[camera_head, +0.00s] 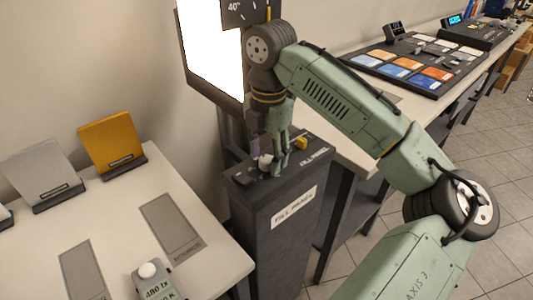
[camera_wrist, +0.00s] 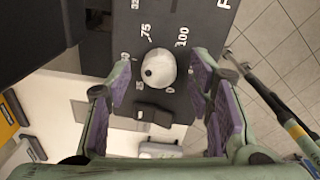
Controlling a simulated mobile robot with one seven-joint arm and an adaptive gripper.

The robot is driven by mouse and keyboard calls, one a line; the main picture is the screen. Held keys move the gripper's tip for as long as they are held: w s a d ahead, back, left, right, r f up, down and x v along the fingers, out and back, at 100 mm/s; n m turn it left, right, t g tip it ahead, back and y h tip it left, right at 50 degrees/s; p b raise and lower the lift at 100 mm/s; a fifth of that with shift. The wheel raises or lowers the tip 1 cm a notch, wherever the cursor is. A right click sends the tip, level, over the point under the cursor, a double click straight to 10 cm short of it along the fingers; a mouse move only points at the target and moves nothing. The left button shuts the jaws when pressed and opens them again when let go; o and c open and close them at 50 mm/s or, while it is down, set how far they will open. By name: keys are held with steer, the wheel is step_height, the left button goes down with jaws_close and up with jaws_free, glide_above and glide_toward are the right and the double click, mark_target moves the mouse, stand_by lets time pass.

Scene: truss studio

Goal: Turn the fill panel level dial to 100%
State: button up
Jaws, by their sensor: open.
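The fill panel (camera_head: 280,220) is a dark pedestal with a white label on its front. Its level dial is a white round knob (camera_wrist: 158,70) on the top face, with a small dark dot on its left side. Printed marks ring it, with 75 and 100 at the top and 0 at the lower right. In the head view the knob (camera_head: 265,162) is partly hidden by my gripper (camera_head: 272,160). My gripper points down over it, open, its purple-padded fingers on either side of the knob in the wrist view (camera_wrist: 161,76).
A dark gauge (camera_head: 243,11) above shows 40%, beside a bright lit panel (camera_head: 212,45). A yellow piece (camera_head: 301,143) sits on the pedestal top. A white table (camera_head: 205,225) stands left, with a remote-like device (camera_head: 152,280). A swatch board (camera_head: 415,65) lies on the right bench.

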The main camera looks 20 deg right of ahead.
steer(key=shift+f, duration=0.35)
steer(key=shift+c, duration=0.5)
jaws_close()
